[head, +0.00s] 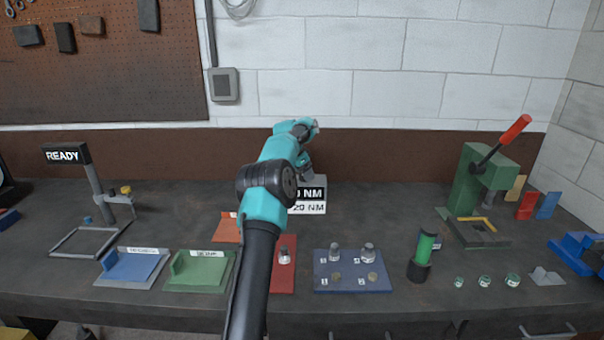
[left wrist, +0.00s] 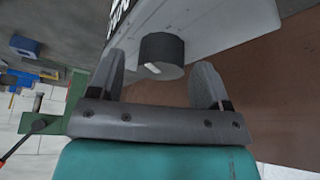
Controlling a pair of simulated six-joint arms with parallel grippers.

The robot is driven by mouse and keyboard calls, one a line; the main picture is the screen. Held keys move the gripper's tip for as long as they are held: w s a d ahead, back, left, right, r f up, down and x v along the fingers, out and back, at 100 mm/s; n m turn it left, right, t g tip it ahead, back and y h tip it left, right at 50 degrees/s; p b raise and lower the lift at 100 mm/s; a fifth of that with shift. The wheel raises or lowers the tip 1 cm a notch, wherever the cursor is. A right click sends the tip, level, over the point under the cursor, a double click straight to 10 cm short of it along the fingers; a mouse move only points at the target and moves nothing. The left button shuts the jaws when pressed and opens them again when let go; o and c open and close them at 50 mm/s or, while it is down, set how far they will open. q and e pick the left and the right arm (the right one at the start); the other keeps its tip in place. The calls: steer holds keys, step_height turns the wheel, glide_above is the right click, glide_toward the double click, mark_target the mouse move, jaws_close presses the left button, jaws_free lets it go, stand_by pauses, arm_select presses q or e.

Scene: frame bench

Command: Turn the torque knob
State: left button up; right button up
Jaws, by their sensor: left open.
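The torque knob (left wrist: 161,55) is a dark grey cylinder with a white mark, on the white box (left wrist: 205,22). In the head view the white box (head: 309,208) stands at the back middle of the bench, with a black display reading "NM" and "20 NM" printed below; my arm covers its left part and the knob. My left gripper (left wrist: 157,82) is open in the left wrist view, with one finger on each side of the knob and a gap at both. In the head view my left gripper (head: 304,166) is above the box, partly hidden. My right gripper is not in view.
A blue plate with several metal parts (head: 352,285) and a red plate (head: 284,278) lie in front. A green press (head: 480,180) with a red-handled lever stands right. A READY sign (head: 67,153) tops a stand at left. Bare bench lies between the box and the press.

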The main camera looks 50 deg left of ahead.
arm_select(q)
steer(key=shift+f, duration=0.1)
steer(key=shift+c, duration=0.3)
steer(key=c, duration=0.9)
steer(key=shift+o, duration=0.2)
steer(key=shift+m, duration=0.3)
steer(key=shift+m+h, duration=0.6)
steer(key=shift+m, duration=0.7)
steer(key=o, duration=0.9)
steer(key=shift+g, duration=0.3)
